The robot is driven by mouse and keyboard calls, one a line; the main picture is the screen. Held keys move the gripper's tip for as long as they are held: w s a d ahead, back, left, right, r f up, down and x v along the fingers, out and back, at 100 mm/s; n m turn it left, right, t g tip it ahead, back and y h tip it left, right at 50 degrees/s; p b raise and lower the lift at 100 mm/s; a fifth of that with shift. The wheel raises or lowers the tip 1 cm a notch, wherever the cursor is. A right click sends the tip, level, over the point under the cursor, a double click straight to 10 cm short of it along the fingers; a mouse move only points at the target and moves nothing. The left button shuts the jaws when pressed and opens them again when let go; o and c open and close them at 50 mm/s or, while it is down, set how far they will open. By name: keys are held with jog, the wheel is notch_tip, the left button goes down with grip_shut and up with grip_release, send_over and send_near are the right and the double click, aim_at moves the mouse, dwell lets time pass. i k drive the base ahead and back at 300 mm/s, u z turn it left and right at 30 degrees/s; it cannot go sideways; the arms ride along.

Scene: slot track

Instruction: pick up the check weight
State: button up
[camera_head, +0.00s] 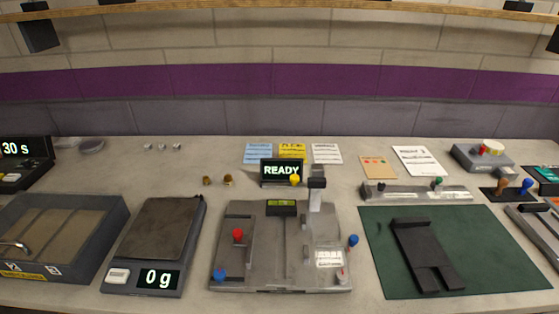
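No object in the head view is labelled as the check weight. Two small brass pieces stand on the bench behind the scale: a smaller one (207,181) and a slightly larger one (228,180). They look like weights, but I cannot tell which is the check weight. The scale (155,245) has a bare dark pan and its display reads 0 g. Several small silvery pieces (162,147) stand farther back and are too small to identify. My gripper is not in view.
A green mat (500,260) bears a dark slotted part (412,240). A shelf (280,10) crosses above.

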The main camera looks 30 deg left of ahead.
aim_at(228, 181)
jog(key=u, duration=0.2)
jog(key=i, duration=0.15)
jog(key=z, duration=1.3)
jog(key=k, duration=2.25)
jog(key=u, duration=1.85)
jog(key=i, duration=0.95)
jog(key=u, duration=0.05)
